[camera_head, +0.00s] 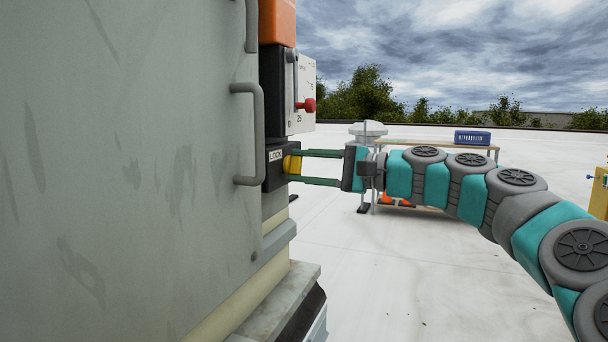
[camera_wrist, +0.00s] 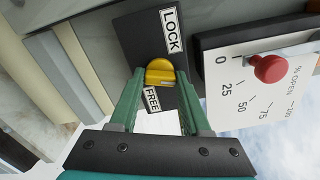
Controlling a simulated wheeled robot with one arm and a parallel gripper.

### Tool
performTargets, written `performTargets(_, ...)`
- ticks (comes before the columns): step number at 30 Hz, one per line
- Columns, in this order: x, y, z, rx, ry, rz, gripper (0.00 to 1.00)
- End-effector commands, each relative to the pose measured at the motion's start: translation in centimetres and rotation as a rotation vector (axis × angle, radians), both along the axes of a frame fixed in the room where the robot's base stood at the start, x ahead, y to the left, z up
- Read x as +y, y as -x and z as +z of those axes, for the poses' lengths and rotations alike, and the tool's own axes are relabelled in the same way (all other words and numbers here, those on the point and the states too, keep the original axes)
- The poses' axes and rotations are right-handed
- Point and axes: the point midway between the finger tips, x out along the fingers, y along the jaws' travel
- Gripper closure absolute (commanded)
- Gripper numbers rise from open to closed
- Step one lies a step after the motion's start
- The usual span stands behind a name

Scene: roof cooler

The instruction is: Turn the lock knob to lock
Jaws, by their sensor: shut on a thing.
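The yellow lock knob (camera_head: 293,165) sits on a small black plate (camera_head: 272,178) on the side of the grey cooler housing. In the wrist view the knob (camera_wrist: 160,70) lies between a white LOCK label (camera_wrist: 171,30) and a white FREE label (camera_wrist: 152,99). My gripper (camera_head: 291,167) reaches in from the right, its two green fingers level, one above the other. In the wrist view my gripper (camera_wrist: 159,75) is shut on the knob, with a finger on either side. I cannot tell exactly which label the knob points to.
A white dial panel (camera_head: 301,95) with a red knob (camera_head: 307,105) is just above the lock plate. A grey handle (camera_head: 248,135) stands out on the housing to the left. A table (camera_head: 436,145) with a blue crate (camera_head: 472,138) stands behind my arm.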

Motion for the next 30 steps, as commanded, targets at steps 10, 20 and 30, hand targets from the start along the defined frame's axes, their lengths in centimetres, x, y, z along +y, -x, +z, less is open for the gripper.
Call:
performTargets(10,0.06,0.06,-0.22,-0.212,0.079,0.002,1.00)
performTargets(20,0.01,0.01,-0.07,-0.292,0.107,0.000,1.00)
performTargets(30,0.01,0.01,-0.05,-0.299,0.109,0.000,1.00)
